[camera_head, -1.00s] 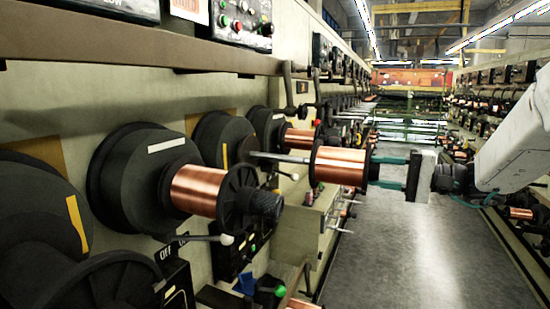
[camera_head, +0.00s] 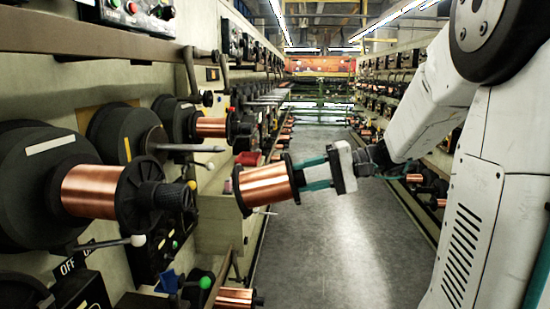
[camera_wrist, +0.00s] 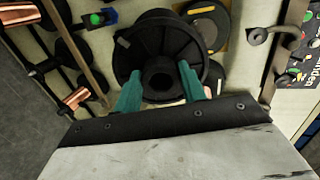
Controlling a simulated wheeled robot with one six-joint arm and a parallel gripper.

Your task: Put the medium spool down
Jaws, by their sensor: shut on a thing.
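My gripper (camera_head: 312,176) is shut on a spool of copper wire (camera_head: 266,187) with black end flanges. The spool hangs in the air over the aisle side, its axis roughly level and slightly tilted. In the wrist view, the two teal fingers (camera_wrist: 160,88) close around the hub of the spool's black flange (camera_wrist: 160,38); the copper winding is hidden there. A bare spindle (camera_head: 188,147) sticks out from the machine to the left, apart from the held spool.
A large copper spool (camera_head: 92,190) sits on the machine at left. A pale drawer or box (camera_head: 218,225) stands close behind and below the held spool. Another copper spool (camera_head: 235,298) is low down. The grey aisle floor (camera_head: 330,240) is clear.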

